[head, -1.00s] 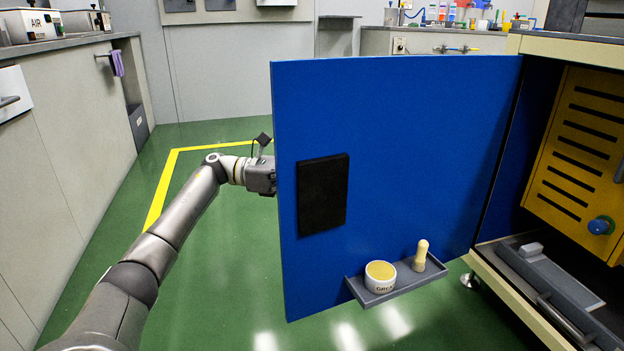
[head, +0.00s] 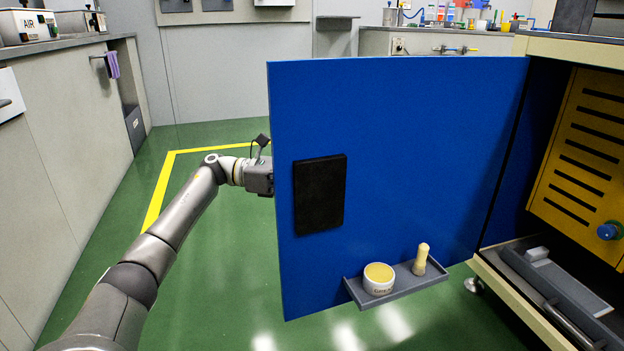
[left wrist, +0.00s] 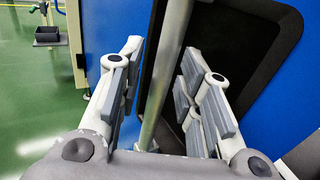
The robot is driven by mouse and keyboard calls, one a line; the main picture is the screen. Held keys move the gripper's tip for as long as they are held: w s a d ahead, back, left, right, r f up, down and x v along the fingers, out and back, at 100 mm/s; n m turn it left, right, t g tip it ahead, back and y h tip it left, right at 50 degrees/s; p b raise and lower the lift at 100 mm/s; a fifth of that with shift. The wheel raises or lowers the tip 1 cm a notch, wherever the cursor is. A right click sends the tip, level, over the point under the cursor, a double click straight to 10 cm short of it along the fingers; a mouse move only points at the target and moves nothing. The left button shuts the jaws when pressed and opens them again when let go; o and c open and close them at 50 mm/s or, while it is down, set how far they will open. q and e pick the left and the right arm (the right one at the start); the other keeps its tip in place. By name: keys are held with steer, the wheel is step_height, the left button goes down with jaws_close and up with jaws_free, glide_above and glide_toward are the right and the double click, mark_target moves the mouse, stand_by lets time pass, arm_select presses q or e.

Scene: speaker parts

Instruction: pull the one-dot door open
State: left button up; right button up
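The blue door (head: 400,140) stands swung well out from its cabinet, its inner face toward me. No dot mark shows on it. My left arm reaches past its free edge, and the head view hides the fingers behind the door. In the left wrist view my left gripper (left wrist: 166,105) has its two fingers spread, one on each side of a grey metal handle bar (left wrist: 160,85). Gaps show between the bar and both finger pads. Behind the bar are a dark recess (left wrist: 265,40) and the door's blue outer face. My right gripper is not in view.
A small shelf (head: 405,290) on the door carries a cup of yellow grease (head: 379,279) and a wooden-looking peg (head: 421,260). A yellow slotted panel (head: 585,150) sits inside the cabinet at right. Green floor (head: 215,270) is clear left of the door; grey cabinets (head: 60,160) line the left.

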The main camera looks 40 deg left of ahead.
arm_select(q)
steer(key=v, duration=1.2)
steer(key=shift+s, duration=0.15)
stand_by(0.5)
